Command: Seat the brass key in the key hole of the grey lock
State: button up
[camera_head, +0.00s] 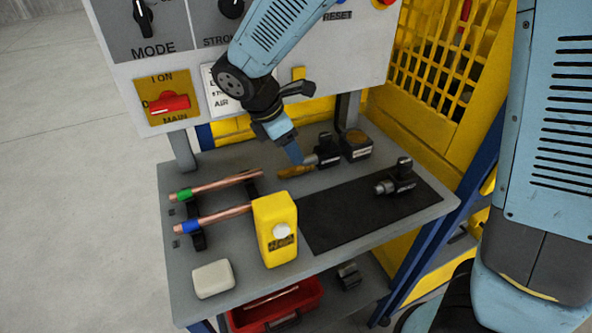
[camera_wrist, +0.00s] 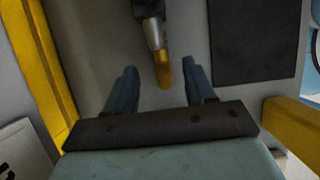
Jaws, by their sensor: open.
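My gripper (camera_head: 294,155) is low over the back of the bench, and its fingers are apart in the wrist view (camera_wrist: 160,80). Between the fingers, but not gripped, is a golden tip (camera_head: 296,171), also in the wrist view (camera_wrist: 162,72). It extends from a silver collar (camera_wrist: 154,36) on a black body (camera_head: 327,149). I cannot tell for certain whether this is the brass key. A similar black and silver piece (camera_head: 401,178) without a golden tip lies on the dark mat. No grey lock or key hole is clearly recognisable.
The black mat (camera_head: 335,224) covers the bench's right. A yellow container (camera_head: 274,245) stands at the front, beside two copper tubes (camera_head: 222,186) on black supports. A white block (camera_head: 212,279) lies front left. A black box (camera_head: 356,145) with a brown top stands behind. A control panel rises behind.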

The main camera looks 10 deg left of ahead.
aim_at(300, 166)
jog(key=shift+x, duration=3.05)
jog(key=shift+s, duration=0.1)
grip_shut()
